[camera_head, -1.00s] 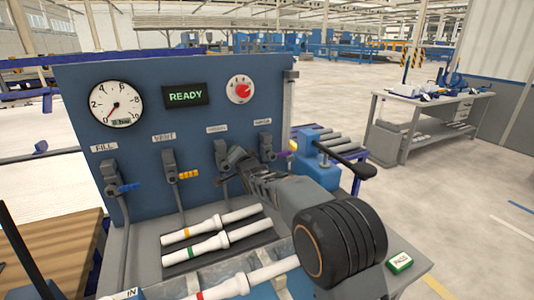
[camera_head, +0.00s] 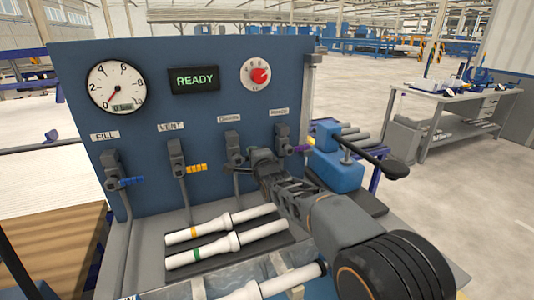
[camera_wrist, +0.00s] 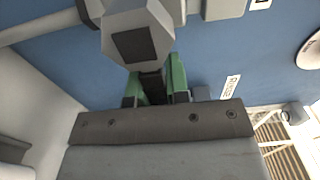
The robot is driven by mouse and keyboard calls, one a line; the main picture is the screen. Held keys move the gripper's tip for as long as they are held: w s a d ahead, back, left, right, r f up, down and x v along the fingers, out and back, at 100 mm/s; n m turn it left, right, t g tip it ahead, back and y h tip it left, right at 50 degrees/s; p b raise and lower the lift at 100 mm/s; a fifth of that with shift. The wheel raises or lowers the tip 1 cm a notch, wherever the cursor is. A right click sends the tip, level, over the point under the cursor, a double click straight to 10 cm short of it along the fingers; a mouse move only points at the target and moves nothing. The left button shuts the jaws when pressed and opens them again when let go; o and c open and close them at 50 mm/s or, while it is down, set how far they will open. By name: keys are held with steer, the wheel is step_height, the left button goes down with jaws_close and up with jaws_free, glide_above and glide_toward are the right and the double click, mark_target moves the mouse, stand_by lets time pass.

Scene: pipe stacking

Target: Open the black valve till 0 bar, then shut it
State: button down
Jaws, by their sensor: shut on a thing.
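The black valve (camera_head: 234,148) is third from the left on the blue panel, under a label too blurred to read surely. My gripper (camera_head: 258,163) reaches it from the lower right and covers most of its handle. In the wrist view the green fingers of my gripper (camera_wrist: 154,86) are shut on the dark handle (camera_wrist: 151,84), below the grey valve body (camera_wrist: 137,38). The handle's exact angle is hard to tell. The round gauge (camera_head: 115,87) has its red needle near the low end, and its small display seems to read 0 bar.
The FILL valve (camera_head: 114,172) has a blue handle, the VENT valve (camera_head: 177,165) a yellow one. A valve with a purple handle (camera_head: 301,149) is close right of my gripper. The screen (camera_head: 195,80) reads READY. White pipes (camera_head: 225,231) lie below; a blue vise (camera_head: 335,165) stands right.

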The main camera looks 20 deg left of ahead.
stand_by(0.5)
steer(key=c, duration=1.1)
jaws_free()
steer(key=shift+d, duration=0.1)
steer(key=b+v, duration=0.1)
steer(key=v, duration=1.2)
steer(key=shift+s+d, duration=0.2)
steer(key=shift+s, duration=0.05)
steer(key=shift+s, duration=0.1)
